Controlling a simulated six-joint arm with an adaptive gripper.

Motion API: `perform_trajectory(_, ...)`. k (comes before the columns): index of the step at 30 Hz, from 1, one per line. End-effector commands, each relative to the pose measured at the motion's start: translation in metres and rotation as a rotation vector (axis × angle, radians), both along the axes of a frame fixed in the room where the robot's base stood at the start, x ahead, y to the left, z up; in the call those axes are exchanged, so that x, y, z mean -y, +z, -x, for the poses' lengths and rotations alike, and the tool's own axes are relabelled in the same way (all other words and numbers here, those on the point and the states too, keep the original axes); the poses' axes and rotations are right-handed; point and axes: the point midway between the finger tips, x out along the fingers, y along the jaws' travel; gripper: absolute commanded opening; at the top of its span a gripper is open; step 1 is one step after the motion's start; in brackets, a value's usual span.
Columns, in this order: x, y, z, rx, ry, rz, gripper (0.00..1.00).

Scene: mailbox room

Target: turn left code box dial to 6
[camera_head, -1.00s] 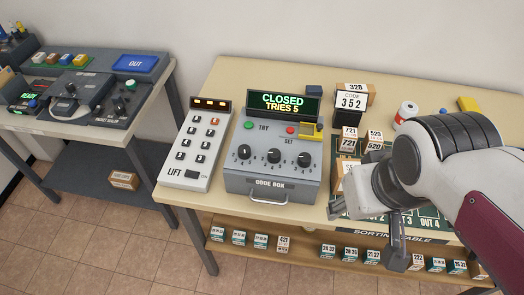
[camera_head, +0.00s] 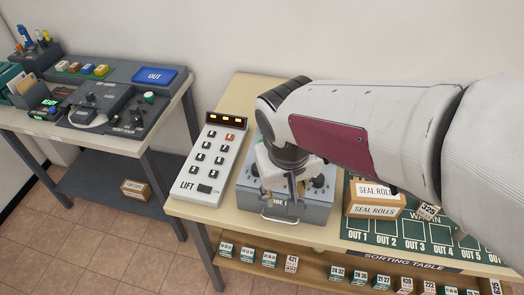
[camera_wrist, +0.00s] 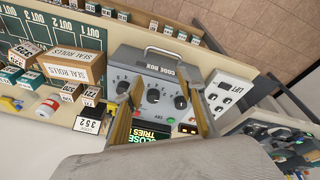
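The grey code box (camera_head: 285,213) stands on the table under my gripper (camera_head: 277,192), which hides its display and much of its dial row in the head view. The right dial (camera_head: 318,181) shows there. The wrist view sees the box upside down, with the left dial (camera_wrist: 180,102), the middle dial (camera_wrist: 153,96) and the right dial (camera_wrist: 122,87). My gripper (camera_wrist: 165,88) is open, its fingers spread over the dial panel. I cannot tell whether they touch it. The left dial's setting is too small to read. The display (camera_wrist: 150,133) is partly visible, showing green and yellow text.
The lift keypad (camera_head: 212,160) stands close to the left of the code box. A seal rolls carton (camera_head: 375,203) is on the right, on the green sorting mat (camera_head: 395,232). A second table (camera_head: 100,140) with other devices is farther left.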

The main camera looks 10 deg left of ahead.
Motion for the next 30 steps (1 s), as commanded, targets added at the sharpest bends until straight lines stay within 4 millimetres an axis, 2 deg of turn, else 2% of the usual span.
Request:
perform_trajectory(1, -0.012, -0.003, -0.006, 0.007, -0.004, 0.001, 0.39)
perform_trajectory(6, -0.045, -0.006, -0.028, 0.047, -0.057, -0.020, 0.39)
perform_trajectory(12, -0.070, 0.002, -0.056, 0.106, -0.161, -0.072, 0.39)
perform_trajectory(18, -0.079, 0.015, -0.071, 0.149, -0.265, -0.134, 0.39)
perform_trajectory(30, -0.079, 0.016, -0.072, 0.148, -0.326, -0.157, 0.39)
